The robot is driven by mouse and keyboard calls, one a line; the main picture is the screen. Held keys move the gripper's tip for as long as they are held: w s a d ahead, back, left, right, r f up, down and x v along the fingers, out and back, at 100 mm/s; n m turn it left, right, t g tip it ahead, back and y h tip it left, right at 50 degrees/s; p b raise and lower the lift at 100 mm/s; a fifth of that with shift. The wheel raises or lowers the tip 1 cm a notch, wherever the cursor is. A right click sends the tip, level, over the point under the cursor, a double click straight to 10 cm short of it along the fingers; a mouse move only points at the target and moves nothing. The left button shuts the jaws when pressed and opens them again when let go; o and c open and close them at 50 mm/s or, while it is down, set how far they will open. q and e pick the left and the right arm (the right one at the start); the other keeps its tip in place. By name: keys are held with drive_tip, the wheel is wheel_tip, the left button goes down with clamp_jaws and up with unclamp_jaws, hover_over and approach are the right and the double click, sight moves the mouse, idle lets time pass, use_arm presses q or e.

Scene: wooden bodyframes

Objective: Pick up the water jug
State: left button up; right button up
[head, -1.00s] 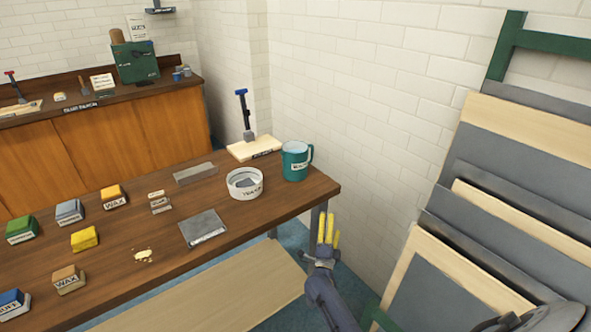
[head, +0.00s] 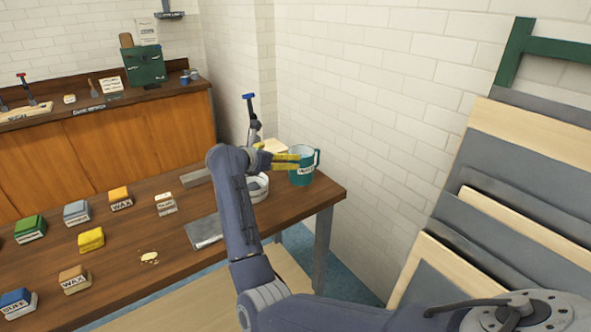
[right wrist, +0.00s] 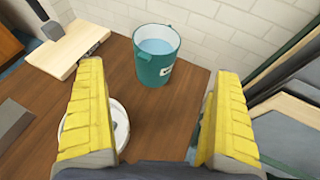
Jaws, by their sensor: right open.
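The water jug (head: 301,168) is a teal cup-shaped jug with a white label and a side handle. It stands upright at the far right corner of the wooden table. In the right wrist view the jug (right wrist: 156,57) shows pale blue water inside and sits ahead of the fingers. My right gripper (head: 284,161) has yellow fingers and is just left of the jug in the head view. In the right wrist view my right gripper (right wrist: 155,115) is open and empty, its fingers wide apart, with the jug beyond the tips. My left gripper is not in view.
A white round bowl (head: 260,188) stands left of the jug, partly behind my arm; its rim shows under the left finger. A wooden board (right wrist: 68,52) with a blue-handled tool lies behind. Wax blocks (head: 121,199) stand to the left. A white brick wall (head: 360,110) is close.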

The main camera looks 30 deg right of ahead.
sight(307, 149)
drive_tip(key=x, duration=1.7)
drive_tip(key=shift+w+a, duration=0.15)
drive_tip(key=shift+w, duration=0.05)
drive_tip(key=shift+c, duration=0.4)
drive_tip(key=c, duration=1.3)
drive_tip(key=shift+r, duration=0.1)
drive_tip(key=shift+c, duration=0.5)
drive_tip(key=shift+r, duration=0.1)
drive_tip(key=shift+r, duration=0.25)
wheel_tip(307, 149, up, 19)
